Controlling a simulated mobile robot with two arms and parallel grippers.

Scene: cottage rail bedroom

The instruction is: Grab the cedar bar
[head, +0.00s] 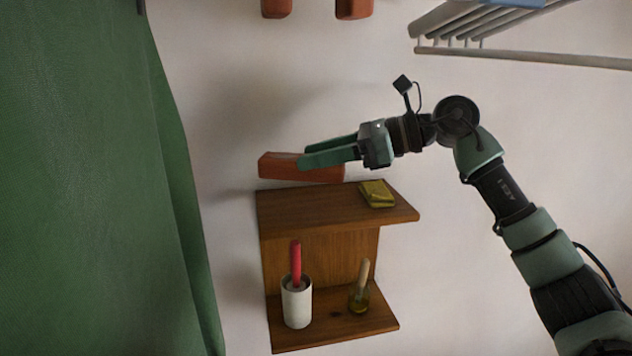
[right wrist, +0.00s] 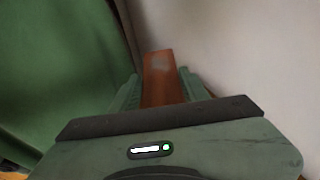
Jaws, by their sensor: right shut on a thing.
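The cedar bar (head: 277,167) is a reddish-brown block above the back of the upper wooden shelf, by the wall. My right gripper (head: 303,157) comes in from the right and is shut on it. The fingers hide part of its upper side in the head view. In the right wrist view the bar (right wrist: 160,82) lies between the two green fingers (right wrist: 160,92) and sticks out past their tips. I cannot tell whether the bar touches the shelf. My left gripper is not in view.
The wooden shelf unit (head: 318,208) holds a yellow-green folded item (head: 377,193) on top. Below stand a white holder (head: 297,306) with a red handle and a small jar (head: 358,299). A green curtain (head: 95,180) hangs left; a rail rack (head: 530,55) is upper right.

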